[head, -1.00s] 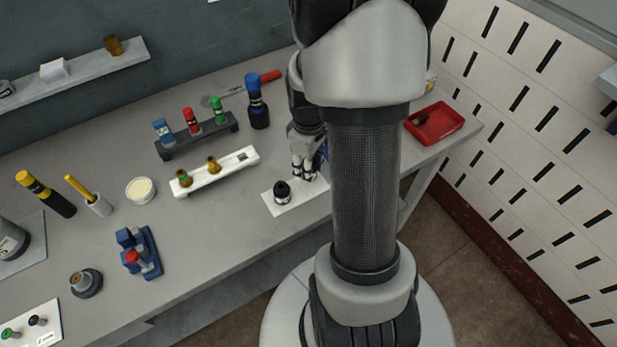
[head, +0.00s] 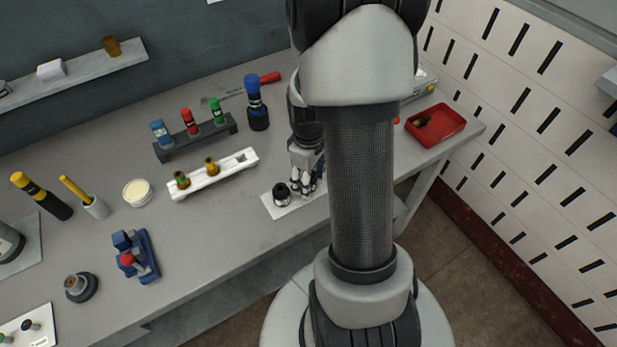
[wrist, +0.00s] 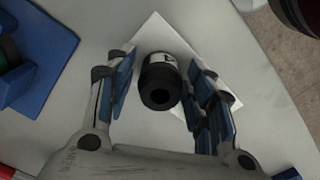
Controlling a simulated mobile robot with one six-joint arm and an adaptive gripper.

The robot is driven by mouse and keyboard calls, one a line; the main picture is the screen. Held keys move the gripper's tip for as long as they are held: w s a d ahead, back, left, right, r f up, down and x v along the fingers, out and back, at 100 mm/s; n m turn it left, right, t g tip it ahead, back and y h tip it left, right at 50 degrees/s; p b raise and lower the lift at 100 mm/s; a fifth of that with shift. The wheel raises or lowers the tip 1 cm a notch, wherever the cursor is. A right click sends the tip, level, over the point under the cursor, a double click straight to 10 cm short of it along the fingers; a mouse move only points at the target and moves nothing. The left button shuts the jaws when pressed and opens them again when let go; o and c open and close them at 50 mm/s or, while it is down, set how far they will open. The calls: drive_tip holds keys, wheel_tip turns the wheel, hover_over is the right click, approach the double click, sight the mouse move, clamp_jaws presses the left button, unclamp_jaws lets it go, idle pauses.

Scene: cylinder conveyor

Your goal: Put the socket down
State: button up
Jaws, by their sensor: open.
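The socket (head: 282,194) is a short black cylinder with a pale band. It stands upright on a white plate (head: 292,209) near the front edge of the bench. In the wrist view the socket (wrist: 160,82) shows its round hole and lies between the spread fingers of my gripper (wrist: 160,66). The right finger is close to it; a gap shows on the left. In the head view my gripper (head: 304,183) is open, low over the plate, just right of the socket. My arm hides the plate's right end.
A white rack (head: 214,175) and a dark rack (head: 196,138) stand behind and left. A blue-capped bottle (head: 256,104) stands behind the gripper. A red tray (head: 436,125) is at the right. Clear bench lies left of the plate.

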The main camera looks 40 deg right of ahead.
wheel_tip(320, 180, up, 11)
drive_tip(key=p, duration=0.4)
drive_tip(key=a+r+m+t, duration=0.1)
drive_tip(key=a+r+t, duration=0.1)
drive_tip(key=a+r, duration=0.85)
drive_tip(key=s+a+r+m+t, duration=0.2)
drive_tip(key=s+a+r, duration=0.4)
drive_tip(key=s+a, duration=0.3)
drive_tip(key=shift+s+a+t, duration=0.15)
drive_tip(key=shift+a+t, duration=0.15)
drive_tip(key=shift+a, duration=0.4)
drive_tip(key=shift+r, duration=0.1)
